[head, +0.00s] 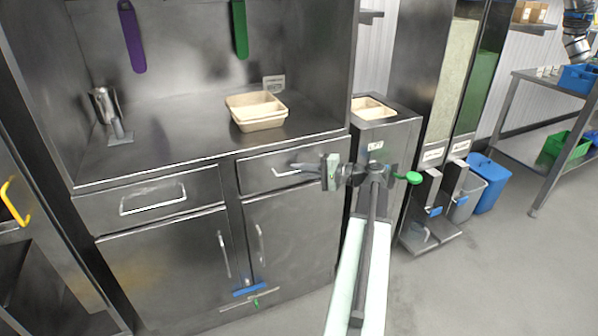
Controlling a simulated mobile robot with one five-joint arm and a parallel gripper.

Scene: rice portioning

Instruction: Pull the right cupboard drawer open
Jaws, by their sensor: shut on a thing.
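The right cupboard drawer (258,178) is under the steel worktop, to the right of the left drawer (187,190). Its front looks about flush with the cupboard. Its metal bar handle (283,173) runs across the front. My gripper (323,171) is at the right end of this handle and is shut on it. My gripper and wrist hide the right end of the handle and part of the drawer front.
A beige divided tray (257,117) stands on the worktop (180,148). Cupboard doors with upright handles are below the drawers. A narrow cabinet (392,135) with another tray stands close right. Grey floor (480,285) is free at the front right.

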